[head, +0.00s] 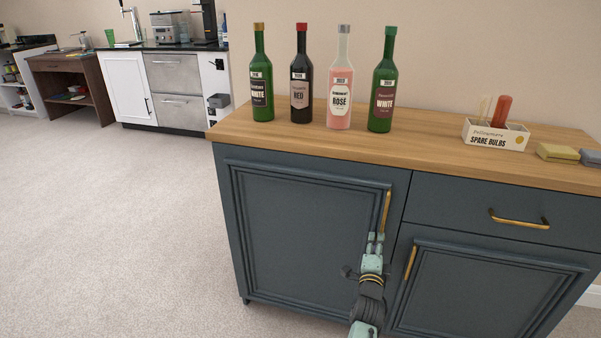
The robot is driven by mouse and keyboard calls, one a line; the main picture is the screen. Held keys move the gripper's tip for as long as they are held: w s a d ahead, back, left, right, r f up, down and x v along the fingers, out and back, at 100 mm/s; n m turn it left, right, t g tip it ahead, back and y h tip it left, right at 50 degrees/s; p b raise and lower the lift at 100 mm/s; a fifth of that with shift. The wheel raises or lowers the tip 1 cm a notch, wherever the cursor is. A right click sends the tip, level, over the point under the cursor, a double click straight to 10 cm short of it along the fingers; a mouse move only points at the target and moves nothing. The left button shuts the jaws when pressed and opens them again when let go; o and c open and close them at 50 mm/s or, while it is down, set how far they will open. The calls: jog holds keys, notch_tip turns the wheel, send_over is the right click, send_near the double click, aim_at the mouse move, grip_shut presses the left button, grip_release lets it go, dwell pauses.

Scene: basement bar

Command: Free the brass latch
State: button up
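No separate brass latch can be made out. The left door (295,225) of the dark blue cabinet has an upright brass handle (386,210) near its upper right edge. My gripper (376,238) reaches up from below, with its fingertips at the lower end of this handle. They seem to overlap it, but I cannot tell whether they touch or grip it. The left door looks closed. The right door also looks closed and has its own brass handle (410,262). The drawer above it is shut and has a horizontal brass handle (519,222).
Several wine bottles (341,85) stand on the wooden cabinet top (430,143). A "Spare Bulbs" box (496,135), a yellowish block (557,153) and a grey block (591,158) are at the right. Carpet to the left is clear. White cabinets (125,86) stand behind.

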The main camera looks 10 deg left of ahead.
jog(key=s+a+m, duration=0.2)
jog(key=s, duration=0.9)
jog(key=w+a+r+n+t+y, duration=0.2)
jog(key=a+r+n+y, duration=0.2)
jog(key=a+r, duration=0.6)
jog(key=w+a+r+n+t+y, duration=0.2)
jog(key=a+r+n, duration=0.4)
jog(key=a+r, duration=0.4)
jog(key=shift+w+r+n+t+y, duration=0.35)
jog(key=shift+w+r+y, duration=0.65)
jog(key=shift+r, duration=1.2)
jog(key=shift+s, duration=0.25)
